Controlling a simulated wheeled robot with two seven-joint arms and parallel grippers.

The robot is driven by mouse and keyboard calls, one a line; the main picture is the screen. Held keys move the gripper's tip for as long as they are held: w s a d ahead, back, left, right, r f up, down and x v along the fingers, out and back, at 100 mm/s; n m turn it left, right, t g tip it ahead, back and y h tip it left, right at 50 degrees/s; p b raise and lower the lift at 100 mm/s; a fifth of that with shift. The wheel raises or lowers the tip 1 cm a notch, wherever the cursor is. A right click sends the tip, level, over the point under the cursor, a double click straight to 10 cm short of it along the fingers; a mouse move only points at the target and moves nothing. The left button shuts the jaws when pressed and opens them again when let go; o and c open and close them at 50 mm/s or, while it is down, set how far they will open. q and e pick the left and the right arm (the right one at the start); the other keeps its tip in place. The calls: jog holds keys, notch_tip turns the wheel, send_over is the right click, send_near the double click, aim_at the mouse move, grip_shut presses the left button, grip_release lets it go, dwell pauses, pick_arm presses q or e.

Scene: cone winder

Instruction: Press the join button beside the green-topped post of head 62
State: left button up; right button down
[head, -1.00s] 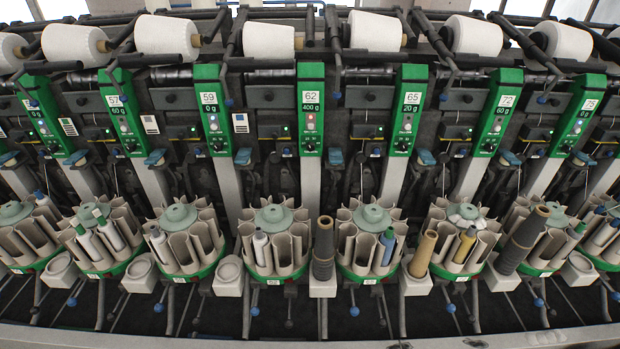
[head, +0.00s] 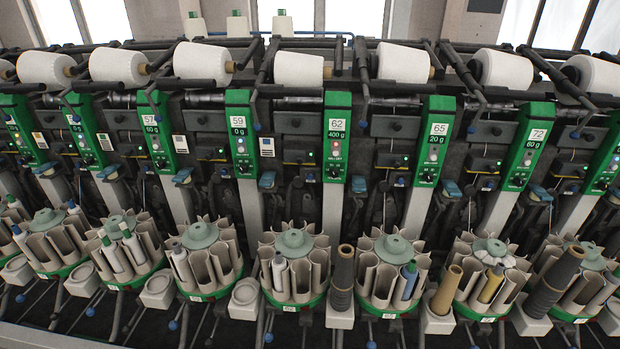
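The green-topped post of head 62 (head: 337,135) stands near the middle of the head view, with the label "62" and a "400 g" display. A small light and a dark knob (head: 334,172) sit on its lower green face. To its left is a dark unit (head: 300,158) with a lit strip, and a small green light below it. I cannot tell which small part is the join button. Neither of my grippers is in view.
Similar posts stand on both sides, including head 59 (head: 240,135) and head 65 (head: 435,140). White yarn cones (head: 298,68) lie above. Round bobbin magazines (head: 294,240) and a dark cone (head: 342,275) stand below, in front of the posts.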

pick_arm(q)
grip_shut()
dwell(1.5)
